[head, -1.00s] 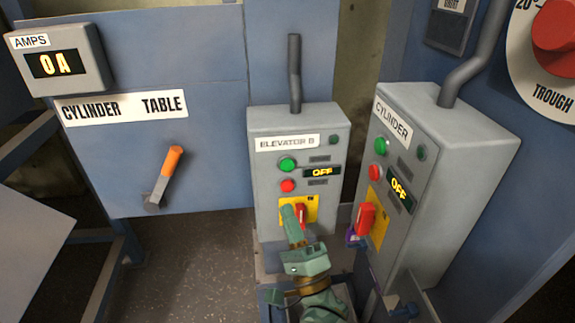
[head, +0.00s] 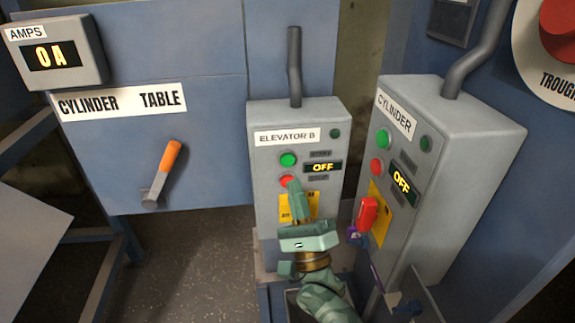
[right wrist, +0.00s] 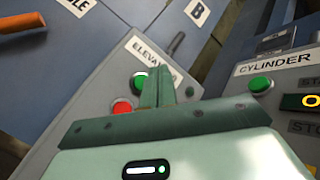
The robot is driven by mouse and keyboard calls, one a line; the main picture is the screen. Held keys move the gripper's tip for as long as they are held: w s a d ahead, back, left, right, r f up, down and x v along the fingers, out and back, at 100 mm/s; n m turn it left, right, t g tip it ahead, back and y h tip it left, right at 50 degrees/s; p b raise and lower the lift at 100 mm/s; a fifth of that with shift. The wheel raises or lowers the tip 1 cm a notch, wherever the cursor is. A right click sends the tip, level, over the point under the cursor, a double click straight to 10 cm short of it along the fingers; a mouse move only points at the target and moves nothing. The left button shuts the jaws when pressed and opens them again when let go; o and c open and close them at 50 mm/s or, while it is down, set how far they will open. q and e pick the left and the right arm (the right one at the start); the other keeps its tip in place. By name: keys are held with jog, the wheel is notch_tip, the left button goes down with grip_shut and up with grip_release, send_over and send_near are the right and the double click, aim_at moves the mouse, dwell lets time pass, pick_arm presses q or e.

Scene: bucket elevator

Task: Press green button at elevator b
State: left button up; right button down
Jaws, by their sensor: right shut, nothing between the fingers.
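The Elevator B box (head: 262,220) is a grey control box in the middle of the head view. Its green button (head: 288,160) sits above its red button (head: 287,181), beside a display reading OFF. My right gripper (head: 294,186) is shut and empty, with its fingertips in front of the panel by the red button, just below the green one. In the right wrist view, the green button (right wrist: 139,80) shows left of the shut fingers (right wrist: 158,85), partly hidden by them, and the red button (right wrist: 122,107) is lower left. I cannot tell whether the fingertips touch the panel. My left gripper is out of view.
The Cylinder box (head: 470,150) stands close on the right, with its own green button (head: 383,139) and a red switch (head: 367,214). An orange-handled lever (head: 168,165) is on the Cylinder Table panel at left. Conduit (head: 294,65) rises above the Elevator B box.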

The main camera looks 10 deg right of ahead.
aim_at(287, 156)
jog(key=shift+w+d+b, duration=0.2)
jog(key=shift+w+b, duration=0.75)
jog(key=shift+w, duration=1.65)
jog(key=shift+w, duration=0.4)
jog(key=shift+w+b, duration=0.3)
jog(key=shift+w, duration=0.15)
dwell(0.6)
jog(key=shift+s, duration=0.1)
jog(key=shift+s+p, duration=0.55)
jog(key=shift+s, duration=0.2)
jog(key=shift+s, duration=0.1)
